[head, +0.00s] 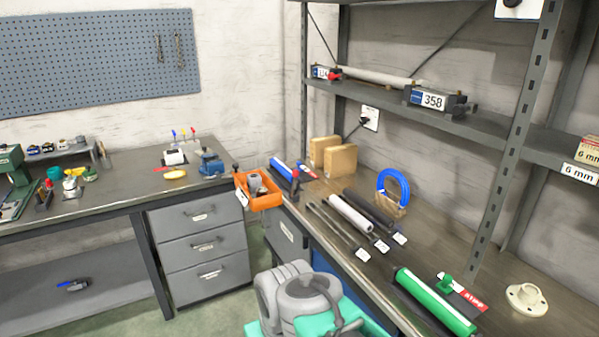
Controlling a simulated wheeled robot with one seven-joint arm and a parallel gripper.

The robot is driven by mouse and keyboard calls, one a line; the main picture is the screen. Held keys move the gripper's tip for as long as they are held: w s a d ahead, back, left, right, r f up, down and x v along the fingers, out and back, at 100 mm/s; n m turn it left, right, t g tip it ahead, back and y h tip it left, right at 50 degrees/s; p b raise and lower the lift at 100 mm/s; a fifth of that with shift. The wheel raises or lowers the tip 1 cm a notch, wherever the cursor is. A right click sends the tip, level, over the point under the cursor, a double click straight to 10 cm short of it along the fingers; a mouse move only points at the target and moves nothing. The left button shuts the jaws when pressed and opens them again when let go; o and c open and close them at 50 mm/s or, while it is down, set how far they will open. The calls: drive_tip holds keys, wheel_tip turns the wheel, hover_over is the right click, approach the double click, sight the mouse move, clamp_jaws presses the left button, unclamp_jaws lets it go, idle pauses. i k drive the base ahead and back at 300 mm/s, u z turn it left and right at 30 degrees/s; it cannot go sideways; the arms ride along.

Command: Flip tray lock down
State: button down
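An orange tray (264,201) is at the corner where the two benches meet, with a grey rounded object (257,184) in it. A small dark knob (235,169) stands at its back left, and a white tag hangs at its left side. My folded grey arm is at the bottom middle, well below and in front of the tray. My gripper cannot be made out.
The right bench (437,237) holds dark rods, a white roller (350,214), a green roller (436,300), a blue ring (393,186) and cardboard boxes (340,160). A shelf (470,127) with the unit marked 358 (434,101) overhangs it. Grey drawers (204,245) stand left.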

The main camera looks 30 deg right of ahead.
sight(295, 172)
drive_tip(key=i, duration=1.35)
